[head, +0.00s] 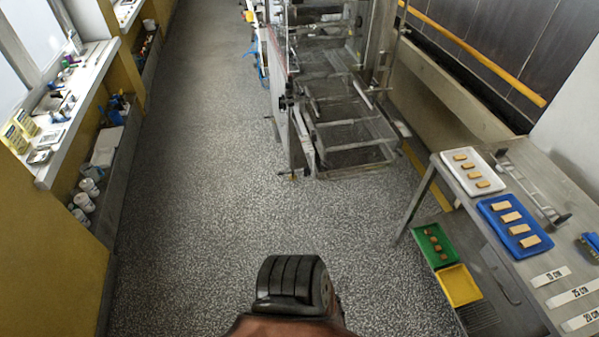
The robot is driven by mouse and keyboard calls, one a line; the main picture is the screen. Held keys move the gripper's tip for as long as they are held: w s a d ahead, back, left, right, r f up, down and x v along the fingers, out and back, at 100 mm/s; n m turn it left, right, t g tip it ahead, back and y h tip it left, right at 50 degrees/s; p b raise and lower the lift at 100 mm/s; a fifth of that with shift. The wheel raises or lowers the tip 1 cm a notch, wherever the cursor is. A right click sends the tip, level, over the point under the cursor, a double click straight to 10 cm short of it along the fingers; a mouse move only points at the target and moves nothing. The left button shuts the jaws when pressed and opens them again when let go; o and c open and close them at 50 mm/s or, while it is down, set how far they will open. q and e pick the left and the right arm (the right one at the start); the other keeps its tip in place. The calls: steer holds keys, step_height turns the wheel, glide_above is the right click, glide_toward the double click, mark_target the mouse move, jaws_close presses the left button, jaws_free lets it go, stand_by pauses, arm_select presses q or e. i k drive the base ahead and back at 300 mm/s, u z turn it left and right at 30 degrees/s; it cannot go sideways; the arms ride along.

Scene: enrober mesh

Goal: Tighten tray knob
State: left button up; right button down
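The enrober machine (340,100) stands at the upper middle, a metal frame with a mesh section and a lower tray (352,156) at its near end. A dark round knob (284,103) shows on the left side of its frame; whether it is the tray knob I cannot tell. The knob is too small to show whether it is tight. Neither of my grippers is in view. A black and brown part at the bottom middle is mine.
Speckled floor (190,200) lies clear in front of the machine and along its left. A metal table (520,262) at right bears white (488,185) and blue (520,245) trays; green (420,232) and yellow (472,298) trays sit lower. Cluttered shelves (85,85) line the left wall.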

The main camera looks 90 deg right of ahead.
mark_target(308, 171)
steer(key=z, duration=1.65)
steer(key=i, duration=2.8)
steer(key=z, duration=2.65)
